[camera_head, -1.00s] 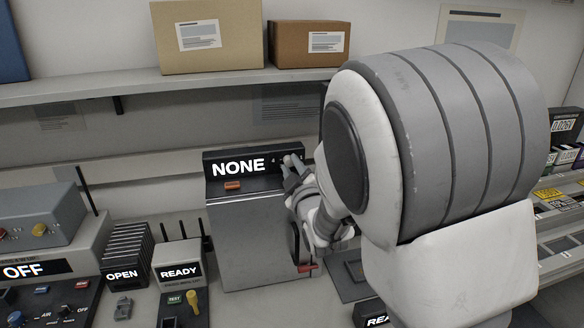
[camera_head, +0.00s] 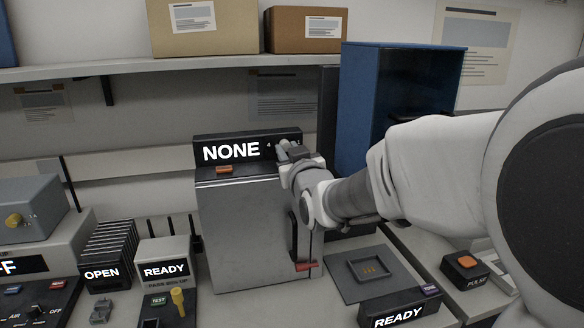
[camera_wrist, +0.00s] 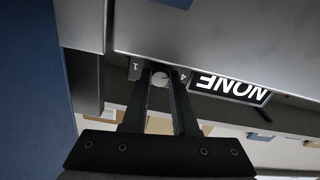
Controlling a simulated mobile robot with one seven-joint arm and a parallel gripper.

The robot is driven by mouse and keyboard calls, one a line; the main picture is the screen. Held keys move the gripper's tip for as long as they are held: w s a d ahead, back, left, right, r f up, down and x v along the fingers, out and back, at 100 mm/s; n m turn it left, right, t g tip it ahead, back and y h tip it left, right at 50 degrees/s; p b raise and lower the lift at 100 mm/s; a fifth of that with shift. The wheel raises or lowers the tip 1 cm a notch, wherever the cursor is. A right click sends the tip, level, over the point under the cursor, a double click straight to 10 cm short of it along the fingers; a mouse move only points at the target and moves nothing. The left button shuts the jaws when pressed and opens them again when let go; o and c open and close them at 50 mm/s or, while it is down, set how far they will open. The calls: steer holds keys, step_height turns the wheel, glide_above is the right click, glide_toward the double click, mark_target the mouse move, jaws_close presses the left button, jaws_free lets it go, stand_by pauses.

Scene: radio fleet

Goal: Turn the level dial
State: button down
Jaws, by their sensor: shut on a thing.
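The level dial (camera_wrist: 160,79) is a small round grey knob on the dark panel, between the marks 1 and 4 in the wrist view. A thin line shows on its face. My gripper (camera_wrist: 161,82) is shut on it, with one dark finger on each side. In the head view my gripper (camera_head: 286,150) is at the right end of the panel and hides the dial. The display (camera_head: 231,152) beside it reads NONE. It sits on top of a grey metal machine (camera_head: 238,230) and also shows upside down in the wrist view (camera_wrist: 229,86).
A blue cabinet (camera_head: 362,105) stands behind my forearm at the right. A red-tipped lever (camera_head: 306,266) is on the machine's right side below my wrist. A shelf (camera_head: 110,70) with cardboard boxes runs above. A READY unit (camera_head: 166,270) stands at the left.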

steer(key=shift+m+b, duration=1.8)
steer(key=shift+m, duration=0.1)
steer(key=c, duration=1)
jaws_free()
steer(key=p+v, duration=0.1)
steer(key=v, duration=1.6)
steer(key=shift+s+r, duration=0.1)
steer(key=shift+s, duration=0.15)
